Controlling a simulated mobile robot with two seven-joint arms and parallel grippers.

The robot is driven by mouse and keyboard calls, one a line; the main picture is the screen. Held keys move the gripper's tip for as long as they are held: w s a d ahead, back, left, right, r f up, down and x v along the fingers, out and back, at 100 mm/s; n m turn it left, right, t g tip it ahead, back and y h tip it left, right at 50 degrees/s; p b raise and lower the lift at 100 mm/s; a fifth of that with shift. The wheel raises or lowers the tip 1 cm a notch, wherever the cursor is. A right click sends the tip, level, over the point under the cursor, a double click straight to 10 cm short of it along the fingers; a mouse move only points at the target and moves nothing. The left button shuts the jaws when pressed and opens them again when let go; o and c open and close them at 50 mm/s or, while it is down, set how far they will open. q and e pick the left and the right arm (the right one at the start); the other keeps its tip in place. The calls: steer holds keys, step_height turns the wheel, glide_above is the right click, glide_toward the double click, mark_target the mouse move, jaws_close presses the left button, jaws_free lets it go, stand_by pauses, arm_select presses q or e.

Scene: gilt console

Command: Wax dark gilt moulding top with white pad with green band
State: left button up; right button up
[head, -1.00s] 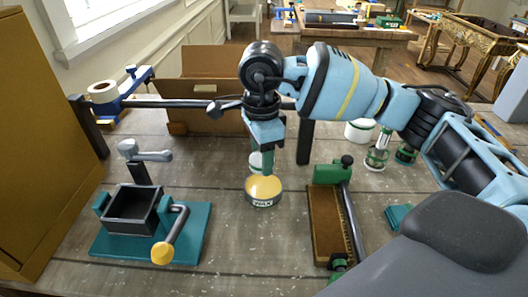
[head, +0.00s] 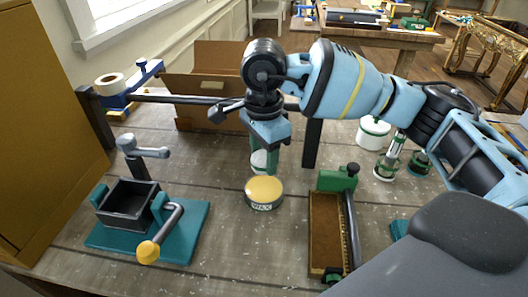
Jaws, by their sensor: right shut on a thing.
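My right gripper (head: 266,138) points down over the middle of the bench, shut on a green-and-white piece (head: 271,163) that fits the white pad with green band. The pad's working face is hard to make out. A round tin with a yellow top and a WAX label (head: 264,194) stands just below and in front of it. The pad's lower end is close above the tin's top; I cannot tell if they touch. A dark bar (head: 165,98) runs across between two dark posts behind the gripper; I cannot tell if it is the dark gilt moulding. My left gripper is not in view.
A teal-based device with a black box and crank (head: 130,205) stands left. A brown bed with green ends (head: 325,232) lies right of the tin. A white jar (head: 373,132) and green-banded pieces (head: 389,160) stand behind right. A cardboard box (head: 205,70) is at the back.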

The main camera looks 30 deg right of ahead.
steer(key=b, duration=0.2)
glide_above(264, 188)
steer(key=shift+f, duration=2.8)
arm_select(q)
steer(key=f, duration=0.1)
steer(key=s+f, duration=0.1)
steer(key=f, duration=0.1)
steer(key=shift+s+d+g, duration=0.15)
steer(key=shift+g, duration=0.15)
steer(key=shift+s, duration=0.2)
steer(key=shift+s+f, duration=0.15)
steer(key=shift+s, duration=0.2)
arm_select(e)
steer(key=shift+f, duration=0.15)
arm_select(q)
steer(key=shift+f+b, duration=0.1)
steer(key=shift+b, duration=0.2)
arm_select(e)
steer(key=shift+f, duration=0.2)
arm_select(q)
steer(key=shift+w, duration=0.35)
arm_select(e)
steer(key=shift+f, duration=0.2)
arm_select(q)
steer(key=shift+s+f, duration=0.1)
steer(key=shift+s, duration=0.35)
arm_select(e)
steer(key=shift+f, duration=0.1)
